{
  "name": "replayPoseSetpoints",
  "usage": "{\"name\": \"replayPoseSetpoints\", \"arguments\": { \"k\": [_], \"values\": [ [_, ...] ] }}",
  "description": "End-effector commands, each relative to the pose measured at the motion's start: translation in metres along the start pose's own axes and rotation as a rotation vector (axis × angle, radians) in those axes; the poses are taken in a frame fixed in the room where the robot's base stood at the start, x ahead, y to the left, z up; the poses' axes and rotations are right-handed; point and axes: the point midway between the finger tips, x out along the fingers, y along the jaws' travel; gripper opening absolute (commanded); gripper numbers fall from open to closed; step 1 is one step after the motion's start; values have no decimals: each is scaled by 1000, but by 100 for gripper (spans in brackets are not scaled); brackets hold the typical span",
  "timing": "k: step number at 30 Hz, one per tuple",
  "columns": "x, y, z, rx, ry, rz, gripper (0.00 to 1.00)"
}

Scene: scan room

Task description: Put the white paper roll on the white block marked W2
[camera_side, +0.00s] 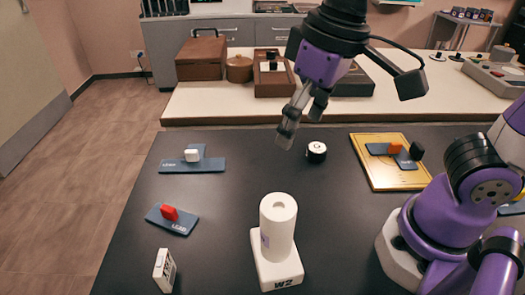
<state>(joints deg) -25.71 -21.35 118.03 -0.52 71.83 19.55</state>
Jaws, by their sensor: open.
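The white paper roll (278,226) stands upright on the white block marked W2 (276,270), near the front middle of the dark table in the side view. The roll's round hollow end faces up. Its lower end meets the block's top. My gripper (301,124) is above the table, behind the roll and higher than it. It is open, tilted downward, and apart from the roll, with nothing seen between its fingers.
A black and white cylinder (316,152) stands below my gripper. Blue blocks with a white piece (191,155) and a red piece (169,212) lie left. A small white box (164,270) is front left. A yellow tray (376,178) holds pieces at right. Brown boxes (201,59) stand behind.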

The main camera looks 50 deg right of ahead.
Motion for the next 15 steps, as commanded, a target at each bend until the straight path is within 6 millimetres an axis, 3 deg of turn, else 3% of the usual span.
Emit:
{"name": "replayPoseSetpoints", "arguments": {
  "k": [1, 3, 6, 9, 15],
  "values": [
    [4, 25, 2, 39, 65, 5, 86],
    [10, 54, 6, 64, 153, 24, 86],
    [18, 83, 14, 87, 248, 66, 86],
    [23, 98, 19, 95, 296, 98, 86],
    [25, 102, 20, 93, 308, 107, 86]
  ]
}}
